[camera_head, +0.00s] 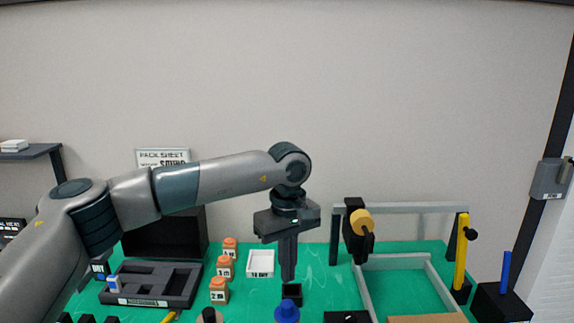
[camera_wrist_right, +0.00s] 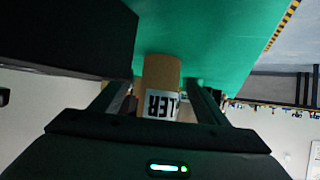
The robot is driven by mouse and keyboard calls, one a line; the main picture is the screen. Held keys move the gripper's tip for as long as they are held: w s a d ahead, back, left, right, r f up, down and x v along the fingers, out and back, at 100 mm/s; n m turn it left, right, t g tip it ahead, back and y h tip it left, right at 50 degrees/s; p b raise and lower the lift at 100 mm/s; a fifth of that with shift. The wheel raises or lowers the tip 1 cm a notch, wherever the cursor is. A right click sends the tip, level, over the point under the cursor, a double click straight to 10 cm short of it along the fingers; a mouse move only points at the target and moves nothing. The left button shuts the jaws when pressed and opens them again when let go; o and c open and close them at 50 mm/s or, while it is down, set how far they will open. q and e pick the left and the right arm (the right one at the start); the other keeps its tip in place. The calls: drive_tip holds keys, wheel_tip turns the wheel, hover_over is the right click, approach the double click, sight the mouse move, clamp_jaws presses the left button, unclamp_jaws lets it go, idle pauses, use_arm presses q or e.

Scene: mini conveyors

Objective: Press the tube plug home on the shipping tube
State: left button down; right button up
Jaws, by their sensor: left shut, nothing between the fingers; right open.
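My left gripper (camera_head: 288,280) points straight down with its fingers together and empty, just above or behind a small black square holder (camera_head: 291,294). A blue knob-like piece (camera_head: 287,313) stands in front of it at the bottom edge; I cannot tell whether it is the plug. In the right wrist view, a brown cardboard-coloured cylinder (camera_wrist_right: 161,70) with a white label lies between the fingers of my right gripper (camera_wrist_right: 160,95), which are spread apart. I cannot tell whether they touch it, or whether it is the shipping tube. A round tan end (camera_head: 361,222) sits on a black stand in the head view.
A black tray (camera_head: 150,300) with compartments lies at the left. A grey frame (camera_head: 405,208), a yellow post (camera_head: 462,252) and a blue post (camera_head: 505,272) are at the right.

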drive_tip(key=v, duration=1)
drive_tip(key=shift+s+d+r, duration=0.2)
drive_tip(key=shift+d, duration=0.05)
